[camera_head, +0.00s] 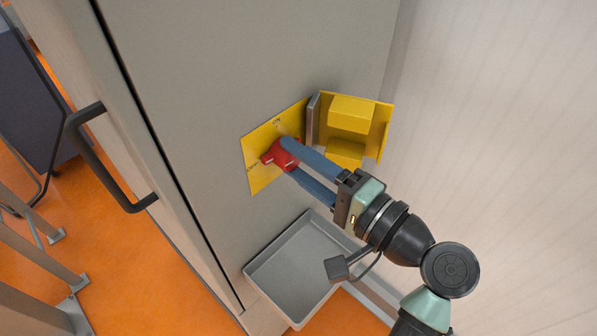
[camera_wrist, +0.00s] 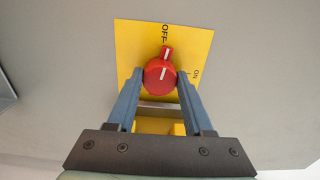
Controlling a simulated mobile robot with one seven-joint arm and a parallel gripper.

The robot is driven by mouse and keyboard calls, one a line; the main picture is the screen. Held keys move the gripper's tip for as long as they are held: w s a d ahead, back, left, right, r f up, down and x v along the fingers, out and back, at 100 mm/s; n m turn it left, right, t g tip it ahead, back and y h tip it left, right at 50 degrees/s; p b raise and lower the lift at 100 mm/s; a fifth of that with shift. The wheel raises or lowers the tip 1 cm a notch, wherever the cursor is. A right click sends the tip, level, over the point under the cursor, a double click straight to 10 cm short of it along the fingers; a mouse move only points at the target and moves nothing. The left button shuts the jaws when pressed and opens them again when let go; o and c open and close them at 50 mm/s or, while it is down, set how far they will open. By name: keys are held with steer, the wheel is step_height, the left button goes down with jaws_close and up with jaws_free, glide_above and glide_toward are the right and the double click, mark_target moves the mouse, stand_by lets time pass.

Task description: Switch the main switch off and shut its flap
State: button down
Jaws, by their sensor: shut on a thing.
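The main switch is a red knob (camera_head: 283,152) on a yellow plate (camera_head: 259,179) marked ON and OFF, on a grey cabinet front. In the wrist view the red knob (camera_wrist: 159,76) has its white-lined pointer turned up to the OFF mark, away from ON at the right. My gripper (camera_wrist: 160,80) has its blue fingers on either side of the knob, shut on it. The yellow flap (camera_head: 384,128) stands open to the right of the plate, with its raised box-shaped inside showing. Part of it shows between my fingers in the wrist view (camera_wrist: 158,126).
A grey open tray (camera_head: 262,273) sits below the switch, under my wrist. A black door handle (camera_head: 97,160) sticks out at the left of the cabinet front. A pale wall (camera_head: 500,110) stands close on the right. Orange floor shows at lower left.

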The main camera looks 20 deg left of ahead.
steer(key=shift+f+n+b, duration=0.1)
steer(key=shift+n+b, duration=0.8)
steer(key=shift+n, duration=0.1)
steer(key=shift+c, duration=1.5)
jaws_free()
steer(key=b+v, duration=0.3)
steer(key=v, duration=1)
